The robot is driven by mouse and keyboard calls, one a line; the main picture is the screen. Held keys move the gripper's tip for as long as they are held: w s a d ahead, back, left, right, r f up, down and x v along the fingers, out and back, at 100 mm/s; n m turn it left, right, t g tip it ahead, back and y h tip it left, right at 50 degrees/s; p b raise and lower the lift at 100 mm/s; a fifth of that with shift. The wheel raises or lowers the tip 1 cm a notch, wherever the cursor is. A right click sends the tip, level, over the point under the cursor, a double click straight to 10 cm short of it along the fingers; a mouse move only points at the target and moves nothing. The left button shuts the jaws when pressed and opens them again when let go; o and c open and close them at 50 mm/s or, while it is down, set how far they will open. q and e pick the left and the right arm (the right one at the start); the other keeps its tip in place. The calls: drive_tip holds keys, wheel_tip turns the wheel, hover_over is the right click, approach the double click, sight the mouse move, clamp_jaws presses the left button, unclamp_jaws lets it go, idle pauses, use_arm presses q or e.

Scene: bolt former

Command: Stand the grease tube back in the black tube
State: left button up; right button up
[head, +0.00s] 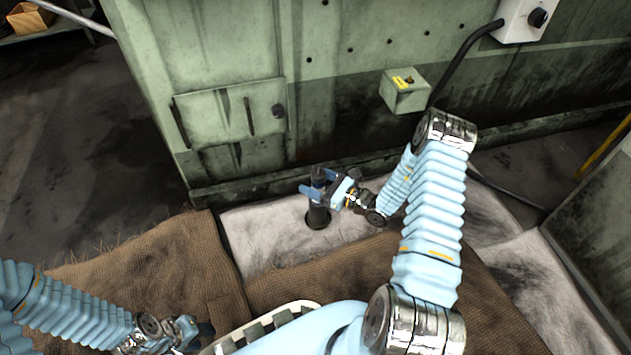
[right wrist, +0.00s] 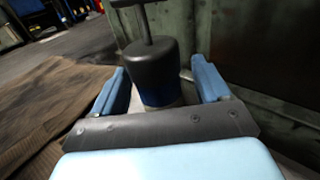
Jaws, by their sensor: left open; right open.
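The grease tube (head: 318,174) stands about upright at the foot of the green machine, its dark top showing above my right gripper (head: 325,190). In the right wrist view the grease tube (right wrist: 152,68) has a black cap with a T-shaped handle and a blue band below. It stands between the two blue fingers of my right gripper (right wrist: 160,88), which are open with gaps on both sides. The black tube (head: 318,215) is directly below it; the grease tube's lower end is hidden. My left gripper (head: 197,335) is open at the bottom, away from both.
The green machine wall (head: 340,100) rises close behind the tube, with a small green box (head: 404,90) and a black cable. Brown sacking (head: 160,262) and stained white sheets (head: 265,235) cover the floor. A grey panel stands at the right edge.

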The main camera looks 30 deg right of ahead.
drive_tip(key=p+v, duration=0.2)
drive_tip(key=v, duration=1.1)
drive_tip(key=shift+s+d, duration=0.25)
drive_tip(key=shift+s, duration=0.1)
